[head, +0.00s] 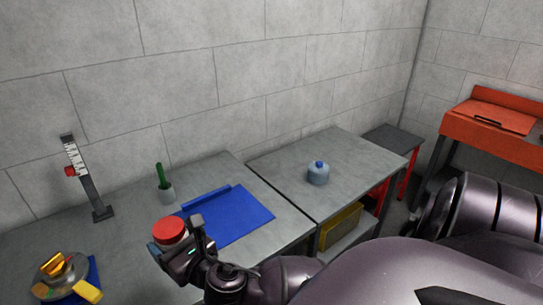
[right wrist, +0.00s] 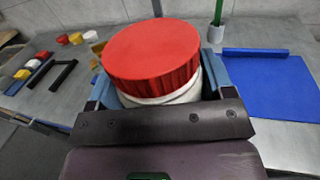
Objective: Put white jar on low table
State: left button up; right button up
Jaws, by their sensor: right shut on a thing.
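The white jar (right wrist: 165,98) has a wide ribbed red lid (right wrist: 152,52). My right gripper (right wrist: 157,88) is shut on the jar, with a blue-grey finger on each side of its white body. In the head view the red lid (head: 170,231) shows at the lower left, over the grey bench in front of the blue mat. The jar looks upright, and its base is hidden. A low dark grey table (head: 393,139) with red legs stands at the back right, far from the jar; its visible top is bare. My left gripper is not in view.
A blue mat (head: 240,218) lies on the near bench (head: 125,225). A grey cup (head: 166,194) with a green handle and an upright gauge (head: 86,182) stand behind. A blue-grey bottle (head: 318,175) stands on the second table (head: 355,160). An orange bench (head: 495,120) is at right.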

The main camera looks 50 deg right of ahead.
aim_at(352, 158)
jog(key=l+z, duration=0.1)
jog(key=l, duration=0.8)
jog(key=l+z, duration=0.1)
jog(key=l, duration=0.8)
jog(key=l+z, duration=0.1)
jog(key=l, duration=0.85)
jog(key=l+z, duration=0.1)
jog(key=l, duration=0.8)
jog(key=i+l+z, duration=0.1)
jog(key=l, duration=0.8)
